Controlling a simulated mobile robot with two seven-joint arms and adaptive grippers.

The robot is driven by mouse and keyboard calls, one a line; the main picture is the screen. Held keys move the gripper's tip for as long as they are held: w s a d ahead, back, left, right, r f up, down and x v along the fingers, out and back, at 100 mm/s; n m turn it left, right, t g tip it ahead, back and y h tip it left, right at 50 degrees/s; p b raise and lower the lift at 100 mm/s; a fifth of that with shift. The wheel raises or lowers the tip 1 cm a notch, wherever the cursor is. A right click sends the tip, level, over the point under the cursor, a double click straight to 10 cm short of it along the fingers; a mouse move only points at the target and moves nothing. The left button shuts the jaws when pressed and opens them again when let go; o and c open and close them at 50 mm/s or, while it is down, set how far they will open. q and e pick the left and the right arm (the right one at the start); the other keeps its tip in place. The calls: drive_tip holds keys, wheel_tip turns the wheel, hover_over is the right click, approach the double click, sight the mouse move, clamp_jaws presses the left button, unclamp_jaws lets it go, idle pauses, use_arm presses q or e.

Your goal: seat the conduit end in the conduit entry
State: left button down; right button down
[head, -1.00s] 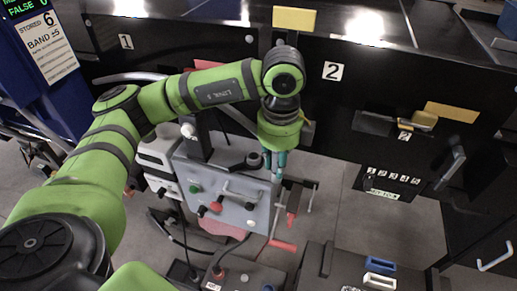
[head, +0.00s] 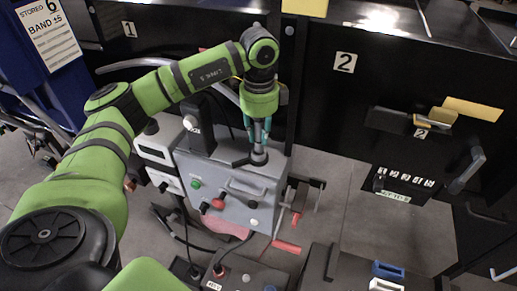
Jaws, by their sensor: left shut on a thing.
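My left gripper (head: 258,132) points down over the top of a grey control box (head: 262,182). Its teal fingers are shut on the conduit end (head: 259,152), a short grey cylinder. A grey curved conduit (head: 130,65) runs behind my left arm toward the gripper; part of it is hidden by the arm. The conduit entry appears to be the dark ring-like fitting (head: 242,162) on the box's top. The conduit end stands roughly upright at this fitting; I cannot tell whether it is inside or just above it. My right gripper is not in view.
A black post (head: 199,125) stands on the box, left of the gripper. A white meter (head: 157,152) is at the box's left. Black cabinet panels (head: 325,105) rise behind.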

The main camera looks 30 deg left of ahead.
sight(259, 144)
use_arm(q)
drive_tip(key=shift+w+a+f, duration=0.1)
drive_tip(key=shift+a+f, duration=0.05)
wheel_tip(259, 144, down, 4)
drive_tip(key=b, duration=0.3)
drive_tip(key=c, duration=1.1)
unclamp_jaws()
drive_tip(key=shift+o, duration=0.2)
